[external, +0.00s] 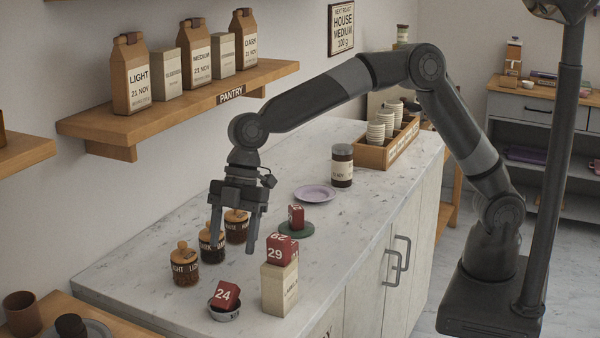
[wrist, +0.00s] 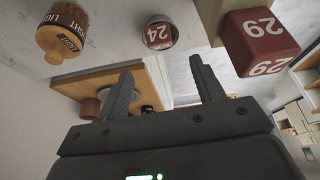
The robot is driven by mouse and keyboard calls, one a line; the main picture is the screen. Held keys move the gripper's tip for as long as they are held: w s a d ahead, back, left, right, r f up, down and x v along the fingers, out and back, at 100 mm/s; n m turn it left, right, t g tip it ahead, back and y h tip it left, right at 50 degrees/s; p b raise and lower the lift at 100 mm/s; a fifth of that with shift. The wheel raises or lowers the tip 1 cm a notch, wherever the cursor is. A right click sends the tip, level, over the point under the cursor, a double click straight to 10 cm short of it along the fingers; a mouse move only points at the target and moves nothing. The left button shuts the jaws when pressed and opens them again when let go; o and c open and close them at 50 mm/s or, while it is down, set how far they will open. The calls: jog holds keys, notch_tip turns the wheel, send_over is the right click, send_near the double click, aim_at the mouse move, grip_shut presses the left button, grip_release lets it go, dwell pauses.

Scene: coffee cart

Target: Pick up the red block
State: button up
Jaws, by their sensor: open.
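Three red blocks show on the marble counter in the external view. One marked 24 (external: 226,294) sits tilted in a small metal dish (external: 224,313) near the front. One marked 29 (external: 282,249) rests on top of an upright beige carton (external: 280,288). A third (external: 296,217) is on a green coaster (external: 297,230) farther back. My gripper (external: 233,242) is open and empty, pointing down beside the jars, left of the carton. In the wrist view the 24 block (wrist: 159,36) and the larger 29 block (wrist: 258,42) lie beyond the open fingers (wrist: 161,70).
Several cork-lidded jars stand close to my gripper, one of them labelled LIGHT (external: 184,267). A purple plate (external: 315,193), a dark jar (external: 342,167) and a wooden crate of cups (external: 375,157) are farther back. A wall shelf (external: 180,108) with bags overhangs the left.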

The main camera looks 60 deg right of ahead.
aim_at(227, 284)
jog(key=x, duration=1)
jog(key=shift+c, duration=0.2)
jog(key=shift+d, duration=0.1)
jog(key=c, duration=1.1)
jog(key=shift+r, duration=0.1)
